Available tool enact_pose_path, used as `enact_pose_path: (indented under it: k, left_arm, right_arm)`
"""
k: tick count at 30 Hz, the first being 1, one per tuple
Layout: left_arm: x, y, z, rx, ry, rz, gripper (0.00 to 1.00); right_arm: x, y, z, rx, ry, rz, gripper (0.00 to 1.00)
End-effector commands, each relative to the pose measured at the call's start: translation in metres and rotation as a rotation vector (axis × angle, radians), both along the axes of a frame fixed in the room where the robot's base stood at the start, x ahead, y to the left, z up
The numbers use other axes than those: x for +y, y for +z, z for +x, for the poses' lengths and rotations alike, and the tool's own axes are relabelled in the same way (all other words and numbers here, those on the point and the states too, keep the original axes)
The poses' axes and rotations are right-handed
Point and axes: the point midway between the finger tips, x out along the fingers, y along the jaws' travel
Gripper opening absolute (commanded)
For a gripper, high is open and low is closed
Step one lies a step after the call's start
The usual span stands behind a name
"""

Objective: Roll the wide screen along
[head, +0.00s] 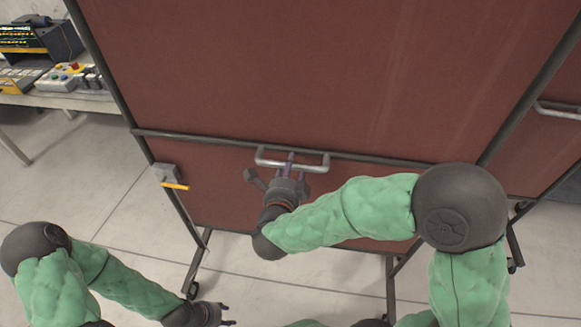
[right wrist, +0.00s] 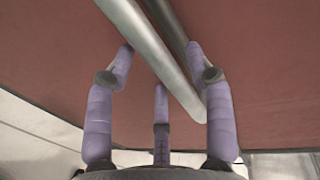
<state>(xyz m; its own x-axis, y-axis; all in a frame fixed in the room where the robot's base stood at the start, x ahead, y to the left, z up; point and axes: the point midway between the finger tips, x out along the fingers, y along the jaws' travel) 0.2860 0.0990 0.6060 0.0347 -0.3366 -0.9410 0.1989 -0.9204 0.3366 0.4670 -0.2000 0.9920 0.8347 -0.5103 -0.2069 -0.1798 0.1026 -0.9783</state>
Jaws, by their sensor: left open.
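The wide screen (head: 300,70) is a dark red panel in a dark tube frame on castored legs, standing upright in front of me. A silver bar handle (head: 320,168) sits on its crossbar, and also runs diagonally through the right wrist view (right wrist: 165,60). My right gripper (head: 290,158) is at this handle, fingers pointing at the panel. In the right wrist view its purple fingers (right wrist: 160,65) are spread, with the bar between them; contact is unclear. My left gripper (head: 228,315) is open and empty, low at the bottom edge, apart from the screen.
A grey box with a yellow lever (head: 172,178) is on the screen's left post. A bench (head: 60,98) with equipment stands at the far left. Another red panel with a handle (head: 556,110) is at the right. Tiled floor (head: 100,215) is clear at left.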

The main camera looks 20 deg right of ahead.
Motion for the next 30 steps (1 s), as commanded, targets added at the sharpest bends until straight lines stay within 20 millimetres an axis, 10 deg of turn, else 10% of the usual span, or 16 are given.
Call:
enact_pose_path:
  k: [11, 30]
  left_arm:
    - [0.000, 0.000, 0.000, 0.000, 0.000, 0.000, 0.46]
    - [0.000, 0.000, 0.000, 0.000, 0.000, 0.000, 0.46]
  right_arm:
    - [0.004, 0.004, -0.004, -0.007, 0.001, 0.001, 0.54]
    - [0.049, 0.021, -0.077, -0.006, 0.004, 0.001, 0.54]
